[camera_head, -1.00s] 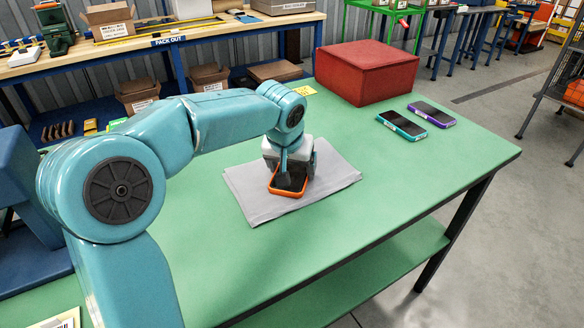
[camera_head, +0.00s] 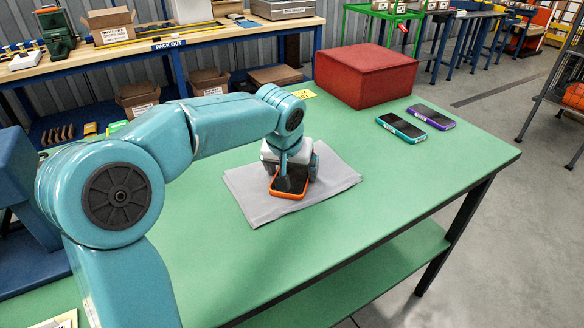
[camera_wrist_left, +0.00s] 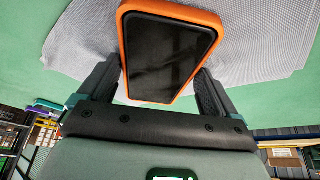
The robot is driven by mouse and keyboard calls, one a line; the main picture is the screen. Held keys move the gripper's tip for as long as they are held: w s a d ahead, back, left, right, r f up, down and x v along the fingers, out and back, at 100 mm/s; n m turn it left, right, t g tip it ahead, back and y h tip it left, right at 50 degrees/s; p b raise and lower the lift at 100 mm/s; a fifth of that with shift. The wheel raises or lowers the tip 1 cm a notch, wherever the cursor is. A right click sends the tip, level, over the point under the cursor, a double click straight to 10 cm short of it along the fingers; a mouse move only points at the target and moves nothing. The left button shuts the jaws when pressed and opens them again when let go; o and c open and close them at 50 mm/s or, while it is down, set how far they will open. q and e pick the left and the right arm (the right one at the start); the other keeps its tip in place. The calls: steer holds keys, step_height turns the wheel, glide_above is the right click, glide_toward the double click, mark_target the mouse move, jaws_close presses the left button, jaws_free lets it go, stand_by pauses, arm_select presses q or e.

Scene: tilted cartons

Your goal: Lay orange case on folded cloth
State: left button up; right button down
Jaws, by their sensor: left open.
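The orange case (camera_head: 289,194), with a dark face, lies on the grey folded cloth (camera_head: 250,204) on the green table. In the left wrist view the orange case (camera_wrist_left: 166,52) sits between my two dark fingers, with the cloth (camera_wrist_left: 262,70) around it. My left gripper (camera_head: 290,180) is right over the case, pointing down. In the left wrist view the fingers of my left gripper (camera_wrist_left: 155,90) stand apart on either side of the case, and the gripper is open. My right gripper does not show.
A teal phone-like case (camera_head: 401,128) and a purple one (camera_head: 432,117) lie on the table to the right. A red box (camera_head: 366,75) stands at the back.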

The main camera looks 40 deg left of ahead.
arm_select(q)
steer(key=p+v, duration=0.3)
steer(key=v, duration=0.9)
steer(key=shift+a+r, duration=0.1)
